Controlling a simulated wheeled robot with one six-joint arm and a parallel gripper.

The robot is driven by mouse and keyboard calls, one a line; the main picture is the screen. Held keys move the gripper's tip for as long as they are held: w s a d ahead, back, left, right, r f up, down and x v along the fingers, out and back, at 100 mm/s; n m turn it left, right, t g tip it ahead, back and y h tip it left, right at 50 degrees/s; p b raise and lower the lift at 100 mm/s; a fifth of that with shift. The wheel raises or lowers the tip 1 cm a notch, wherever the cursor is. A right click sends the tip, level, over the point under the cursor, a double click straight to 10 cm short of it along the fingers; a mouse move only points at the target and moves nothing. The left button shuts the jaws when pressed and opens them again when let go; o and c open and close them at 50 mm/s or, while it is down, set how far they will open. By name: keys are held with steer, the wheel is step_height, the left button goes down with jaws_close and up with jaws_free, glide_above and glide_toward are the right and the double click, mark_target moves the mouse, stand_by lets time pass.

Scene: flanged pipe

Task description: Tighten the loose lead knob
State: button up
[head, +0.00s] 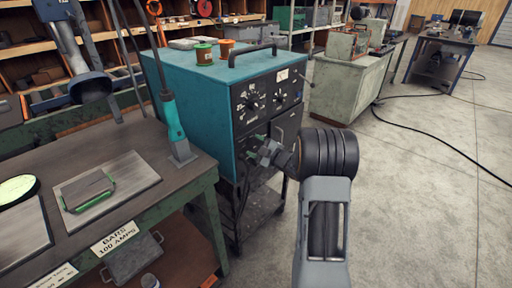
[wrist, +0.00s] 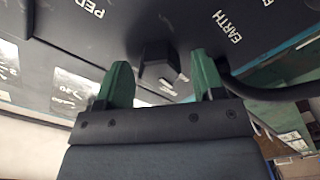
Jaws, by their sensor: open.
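The lead knob (wrist: 158,62) is a dark, faceted knob on the black front panel of the welding machine (head: 205,95). In the wrist view it shows between my green fingertips, with a clear gap on each side. My gripper (head: 257,149) is open at the lower part of the panel, and its fingers also show in the wrist view (wrist: 162,82). I cannot tell whether the fingertips reach beside the knob or stop short of it. In the head view the gripper hides the knob. An "EARTH" label lies to the right of the knob in the wrist view.
A dark cable (wrist: 270,93) runs from the panel close to the right finger. The workbench (head: 140,140) with metal plates stands left of the machine. Two spools (head: 204,54) and a handle (head: 252,54) are on its top. The floor (head: 420,200) to the right is mostly clear.

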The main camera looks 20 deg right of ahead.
steer(key=shift+c, duration=0.3)
steer(key=c, duration=0.9)
steer(key=shift+o, duration=0.2)
steer(key=m+p, duration=0.1)
steer(key=m, duration=0.2)
steer(key=shift+r+p, duration=0.1)
steer(key=shift+p, duration=0.2)
steer(key=m+p, duration=0.2)
steer(key=m, duration=0.2)
steer(key=shift+m, duration=0.4)
steer(key=m+p, duration=0.2)
steer(key=m, duration=0.1)
steer(key=shift+m, duration=0.3)
steer(key=shift+m+p, duration=0.9)
steer(key=shift+m, duration=1.2)
